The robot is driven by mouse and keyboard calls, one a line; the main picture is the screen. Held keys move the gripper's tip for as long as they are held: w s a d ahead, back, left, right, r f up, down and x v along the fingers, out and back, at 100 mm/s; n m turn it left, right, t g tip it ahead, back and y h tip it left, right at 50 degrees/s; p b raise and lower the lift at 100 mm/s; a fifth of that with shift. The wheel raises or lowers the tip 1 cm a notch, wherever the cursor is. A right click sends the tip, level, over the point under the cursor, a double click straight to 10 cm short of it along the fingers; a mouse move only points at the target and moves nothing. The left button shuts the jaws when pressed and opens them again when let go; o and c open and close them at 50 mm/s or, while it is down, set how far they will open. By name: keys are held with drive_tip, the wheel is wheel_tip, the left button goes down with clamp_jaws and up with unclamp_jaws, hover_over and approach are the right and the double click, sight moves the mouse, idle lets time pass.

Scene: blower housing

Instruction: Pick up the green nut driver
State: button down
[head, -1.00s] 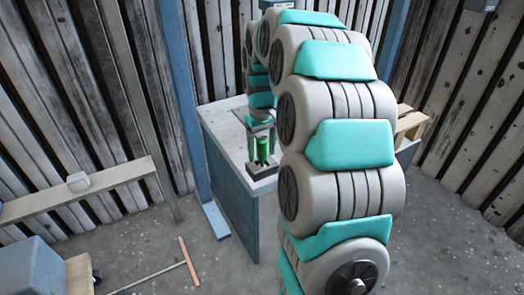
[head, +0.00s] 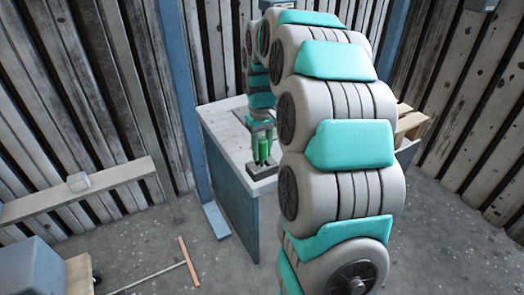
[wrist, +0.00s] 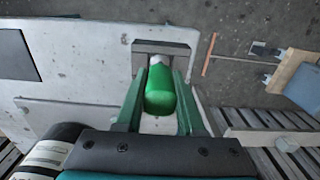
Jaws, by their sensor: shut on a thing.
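The green nut driver (head: 263,149) stands upright at the near corner of the pale tabletop, over a dark grey block. In the wrist view, its rounded green handle (wrist: 160,94) lies between the two green fingers, with a pale part beyond it. My gripper (head: 262,155) is shut on the handle, one finger on each side. The wrist view shows my gripper (wrist: 160,88) from behind. The driver's lower end is hidden, so I cannot tell whether it is still in the block.
The grey block (wrist: 180,48) sits near the edge of the table (head: 222,130). A blue post (head: 184,95) stands left of the table. A stick with a reddish bar (head: 189,262) lies on the concrete floor. A wooden pallet-like thing (head: 410,122) is at right, partly behind my arm.

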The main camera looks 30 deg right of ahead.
sight(262, 139)
drive_tip(key=shift+r, duration=0.1)
drive_tip(key=shift+r, duration=1.75)
drive_tip(key=shift+s+a+b, duration=0.15)
drive_tip(key=shift+s+b, duration=0.2)
drive_tip(key=shift+s, duration=0.85)
drive_tip(key=s+a+r+b, duration=0.1)
drive_tip(key=s, duration=1.2)
drive_tip(key=shift+s+a+r, duration=0.15)
drive_tip(key=shift+s+a, duration=0.1)
drive_tip(key=shift+a, duration=0.1)
drive_tip(key=c, duration=1.2)
unclamp_jaws()
clamp_jaws()
